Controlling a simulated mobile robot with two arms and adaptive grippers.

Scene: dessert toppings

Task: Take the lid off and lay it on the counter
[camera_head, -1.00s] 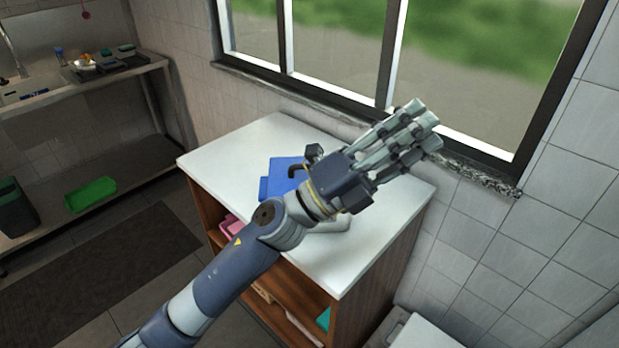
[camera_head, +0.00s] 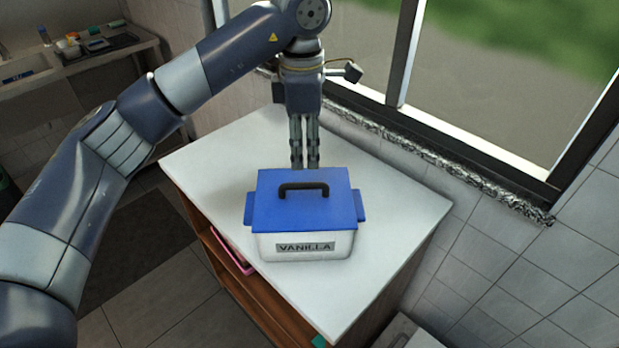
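A white tub (camera_head: 300,246) labelled VANILLA stands on the white counter top (camera_head: 206,165). Its blue lid (camera_head: 330,207) is on it, with a dark arched handle (camera_head: 303,187) on top. My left gripper (camera_head: 305,156) is a hand with its fingers straight down, just behind the far edge of the lid. My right gripper is not in view.
The counter has bare room left, right and in front of the tub. A window ledge (camera_head: 440,165) and tiled wall run along the back right. A pink item (camera_head: 235,254) sits on the shelf below. A sink bench (camera_head: 85,70) is at the back left.

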